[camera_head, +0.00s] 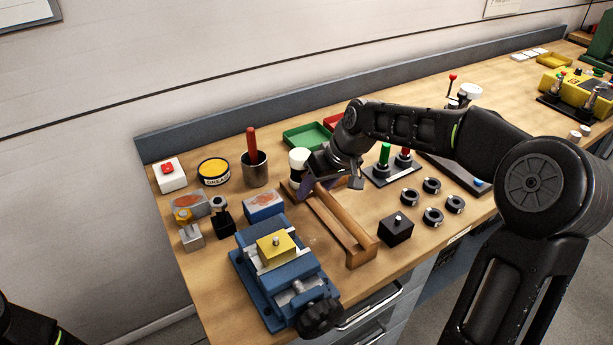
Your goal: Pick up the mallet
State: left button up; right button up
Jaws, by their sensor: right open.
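The mallet's white head (299,158) appears to be the pale cylinder just left of my right gripper. Its lower part and handle are partly hidden by the gripper, so I cannot tell how it lies. A long wooden holder (362,251) runs from under the gripper toward the front of the bench. My right gripper (330,183) is open, its fingers pointing down over the far end of the holder. I cannot tell whether it touches the mallet. My left gripper is out of view; only a dark piece of my arm shows at the lower left.
A blue vise (282,287) with a yellow block stands in front. A metal cup (255,175) with a red handle, a grease tin (214,172) and a green tray (306,136) are behind. Black rings (433,216) and a black block (396,229) lie right of the holder.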

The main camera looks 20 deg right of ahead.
jog(key=shift+f, duration=0.15)
dwell(0.3)
grip_shut()
dwell(1.2)
